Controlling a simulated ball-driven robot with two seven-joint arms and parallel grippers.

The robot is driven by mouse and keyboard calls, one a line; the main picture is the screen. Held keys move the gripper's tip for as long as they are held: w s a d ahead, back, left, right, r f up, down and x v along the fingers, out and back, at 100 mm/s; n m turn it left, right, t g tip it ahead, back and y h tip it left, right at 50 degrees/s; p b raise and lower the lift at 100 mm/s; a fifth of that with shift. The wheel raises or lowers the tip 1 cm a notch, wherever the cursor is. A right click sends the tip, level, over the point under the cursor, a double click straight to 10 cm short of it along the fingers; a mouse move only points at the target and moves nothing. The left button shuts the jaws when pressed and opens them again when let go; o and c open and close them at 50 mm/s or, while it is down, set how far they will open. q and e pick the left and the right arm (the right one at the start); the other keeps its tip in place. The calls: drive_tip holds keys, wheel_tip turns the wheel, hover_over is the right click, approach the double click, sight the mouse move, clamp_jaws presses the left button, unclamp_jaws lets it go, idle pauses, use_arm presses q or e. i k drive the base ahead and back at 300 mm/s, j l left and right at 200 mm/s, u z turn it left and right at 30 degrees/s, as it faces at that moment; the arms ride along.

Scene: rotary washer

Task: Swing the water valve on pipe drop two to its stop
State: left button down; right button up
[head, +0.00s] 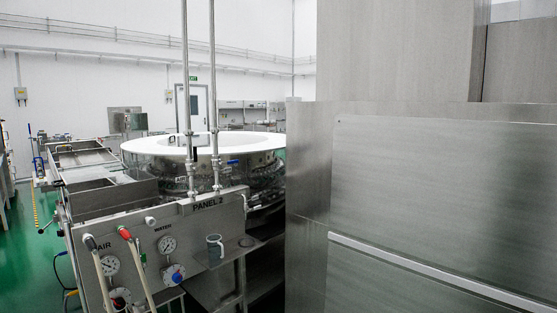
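A steel panel marked PANEL 2 (208,204) stands at the lower left, with the words AIR and WATER on its face. Two vertical pipes, a left pipe (187,90) and a right pipe (213,90), come down from above to its top edge. A small blue lever (233,162) shows beside the right pipe; it may be the water valve's handle, but its exact setting is too small to tell. A blue knob (178,276) sits on a round white fitting below the WATER gauge (166,244). Neither of my grippers is in view.
A large round steel washer (140,147) with a white top stands behind the panel. A red-ended hose (137,262) and a black-ended hose (98,265) hang at the panel's front. Tall steel cabinets (430,190) block the right.

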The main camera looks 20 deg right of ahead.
sight(222, 164)
drive_tip(key=i+l, duration=0.3)
drive_tip(key=i, duration=0.15)
drive_tip(key=i+l+z, duration=0.1)
drive_tip(key=i+l, duration=0.2)
drive_tip(key=i, duration=0.15)
drive_tip(key=i+l, duration=0.3)
drive_tip(key=i, duration=0.2)
drive_tip(key=i+l+u, duration=0.1)
drive_tip(key=u, duration=0.7)
